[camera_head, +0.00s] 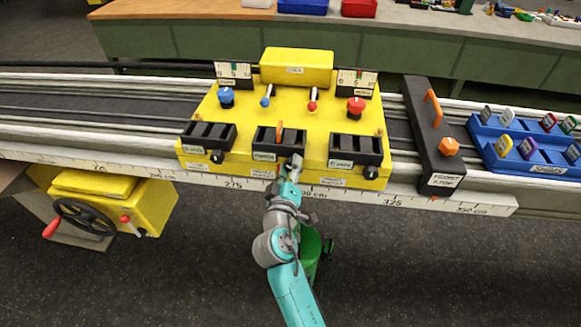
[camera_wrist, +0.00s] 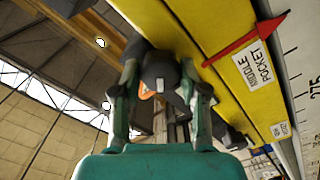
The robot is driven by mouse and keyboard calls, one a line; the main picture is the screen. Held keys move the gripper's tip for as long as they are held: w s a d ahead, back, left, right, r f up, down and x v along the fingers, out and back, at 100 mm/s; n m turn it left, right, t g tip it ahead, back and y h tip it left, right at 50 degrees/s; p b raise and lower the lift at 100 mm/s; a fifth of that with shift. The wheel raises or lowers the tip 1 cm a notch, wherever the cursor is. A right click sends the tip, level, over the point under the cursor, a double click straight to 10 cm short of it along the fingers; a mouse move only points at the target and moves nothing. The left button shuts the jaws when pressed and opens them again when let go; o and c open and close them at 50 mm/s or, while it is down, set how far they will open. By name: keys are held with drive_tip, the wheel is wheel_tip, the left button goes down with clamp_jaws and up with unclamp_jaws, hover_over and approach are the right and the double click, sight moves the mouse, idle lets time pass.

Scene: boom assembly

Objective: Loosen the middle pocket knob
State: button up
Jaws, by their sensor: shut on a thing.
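The yellow console (camera_head: 310,118) carries three black pockets along its front edge. The middle pocket (camera_head: 264,156) holds an upright orange piece (camera_head: 279,130). My gripper (camera_head: 293,164) is at the right front of this pocket and covers its knob in the head view. In the wrist view, my gripper's fingers (camera_wrist: 165,95) stand either side of the dark middle pocket knob (camera_wrist: 160,68) and are shut on it. A white label (camera_wrist: 252,66) reading "MIDDLE POCKET" with a red arrow is on the yellow front face beside it.
The left pocket knob (camera_head: 217,156) and right pocket knob (camera_head: 371,173) are nearby on the same front. A white ruler rail (camera_head: 420,202) runs below the console. A black stop block (camera_head: 433,140) and blue rack (camera_head: 545,163) stand to the right. Floor in front is mostly open.

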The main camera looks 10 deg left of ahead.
drive_tip(key=n, duration=0.6)
drive_tip(key=shift+a+f, duration=0.1)
drive_tip(key=n, duration=0.6)
drive_tip(key=shift+f+n, duration=0.15)
drive_tip(key=shift+n, duration=0.25)
drive_tip(key=n, duration=0.6)
drive_tip(key=shift+f, duration=0.1)
drive_tip(key=n, duration=0.5)
drive_tip(key=shift+d, duration=0.2)
drive_tip(key=shift+n, duration=0.4)
drive_tip(key=o, duration=1.1)
drive_tip(key=shift+s, duration=0.15)
